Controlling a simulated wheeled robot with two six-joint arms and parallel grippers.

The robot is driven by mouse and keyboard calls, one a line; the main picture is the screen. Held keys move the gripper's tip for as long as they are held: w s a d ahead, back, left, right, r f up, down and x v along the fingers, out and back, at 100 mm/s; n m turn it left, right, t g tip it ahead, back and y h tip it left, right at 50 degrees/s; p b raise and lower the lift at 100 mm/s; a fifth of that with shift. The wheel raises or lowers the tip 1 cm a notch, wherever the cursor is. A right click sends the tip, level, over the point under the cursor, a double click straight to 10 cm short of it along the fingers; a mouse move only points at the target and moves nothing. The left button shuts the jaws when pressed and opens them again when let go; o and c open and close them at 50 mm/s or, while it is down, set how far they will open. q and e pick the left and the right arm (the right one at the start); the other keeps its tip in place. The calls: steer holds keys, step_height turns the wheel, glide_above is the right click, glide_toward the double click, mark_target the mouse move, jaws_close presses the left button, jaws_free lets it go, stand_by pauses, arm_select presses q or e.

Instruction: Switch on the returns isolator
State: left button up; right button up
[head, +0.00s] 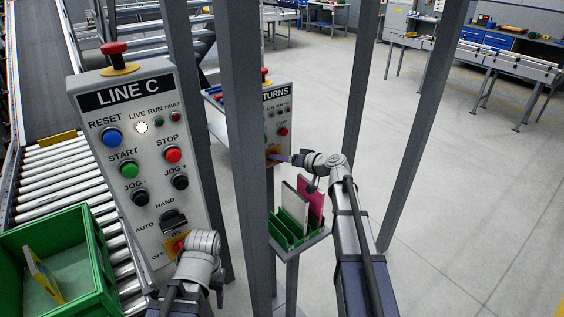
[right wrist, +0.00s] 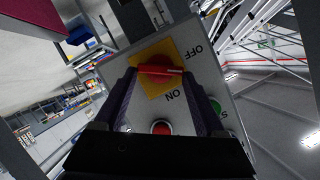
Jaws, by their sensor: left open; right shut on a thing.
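The returns panel (head: 276,105) stands partly behind a grey post in the head view, with a yellow isolator plate (head: 271,150) low on it. In the right wrist view the plate (right wrist: 150,84) carries a red handle (right wrist: 160,71), with ON and OFF lettered beside it. The handle's pale-marked end points between the two labels, closer to OFF. My right gripper (right wrist: 160,75) is shut on this handle, with a finger on each side. My left gripper (head: 183,246) is open at the LINE C panel (head: 140,150), in front of its isolator, which it partly hides.
Grey posts (head: 243,130) stand between the panels and near my right arm. A green holder (head: 286,232) with upright flat items is below the returns panel. A green crate (head: 95,255) sits on the rollers at left. Open floor lies to the right.

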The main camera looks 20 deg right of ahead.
steer(key=shift+w+d+f+m+t+y+b, duration=0.1)
steer(key=shift+f+m+t+y+b, duration=0.15)
steer(key=shift+m+y+b, duration=0.85)
steer(key=shift+s+d+f+m+t+y+b, duration=0.15)
steer(key=shift+f+m+y+b, duration=0.25)
steer(key=shift+m+b, duration=1.35)
steer(key=shift+w+d+f+m+t+y+b, duration=0.1)
steer(key=shift+w+f+m+t+y+b, duration=0.1)
steer(key=shift+m+y+b, duration=0.95)
steer(key=shift+r+m+h, duration=0.1)
steer(key=shift+m+h, duration=0.25)
steer(key=shift+m, duration=0.25)
steer(key=o, duration=1.3)
steer(key=shift+d, duration=0.1)
steer(key=v, duration=0.7)
steer(key=shift+s+d, duration=0.15)
steer(key=shift+s, duration=0.25)
